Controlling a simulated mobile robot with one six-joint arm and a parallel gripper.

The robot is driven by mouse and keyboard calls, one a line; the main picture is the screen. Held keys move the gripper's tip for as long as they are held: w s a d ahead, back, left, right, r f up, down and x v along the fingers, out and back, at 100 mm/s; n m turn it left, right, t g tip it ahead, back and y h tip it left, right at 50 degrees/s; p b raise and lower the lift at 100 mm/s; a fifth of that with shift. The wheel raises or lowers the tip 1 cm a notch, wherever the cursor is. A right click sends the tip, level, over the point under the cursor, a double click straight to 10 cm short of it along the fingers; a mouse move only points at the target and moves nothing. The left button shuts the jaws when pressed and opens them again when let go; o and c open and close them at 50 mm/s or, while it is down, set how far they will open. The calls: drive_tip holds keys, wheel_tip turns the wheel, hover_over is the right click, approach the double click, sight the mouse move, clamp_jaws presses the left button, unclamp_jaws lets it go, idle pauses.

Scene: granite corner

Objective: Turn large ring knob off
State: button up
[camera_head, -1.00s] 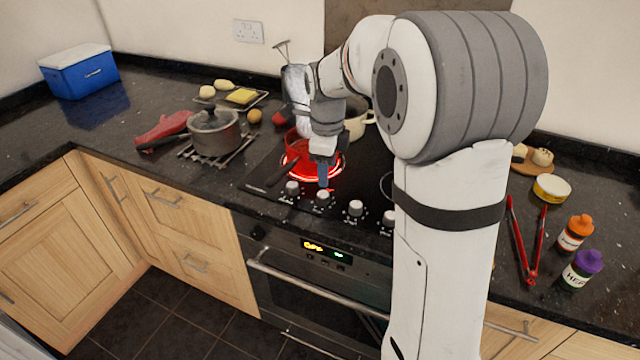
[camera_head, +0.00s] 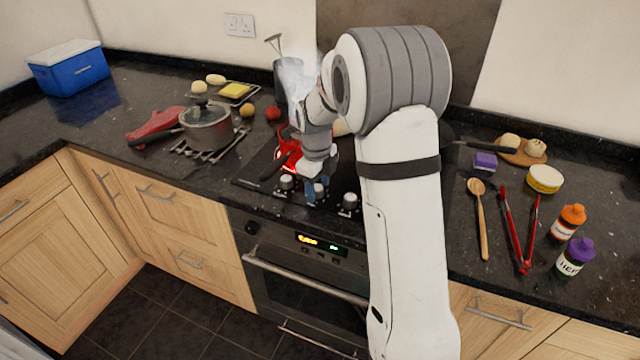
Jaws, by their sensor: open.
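My arm hides the hob's right part and any knobs there.
A lidded grey pot (camera_head: 207,128) sits on a rack to the left, beside a red mitt (camera_head: 155,128). Right of my arm lie a wooden spoon (camera_head: 480,215), red tongs (camera_head: 517,240) and two bottles. The oven handle (camera_head: 300,278) juts out below the knobs.

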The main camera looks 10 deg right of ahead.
drive_tip(key=c, duration=0.9)
drive_tip(key=shift+d, duration=0.25)
drive_tip(key=shift+c, duration=0.3)
drive_tip(key=shift+a, duration=0.25)
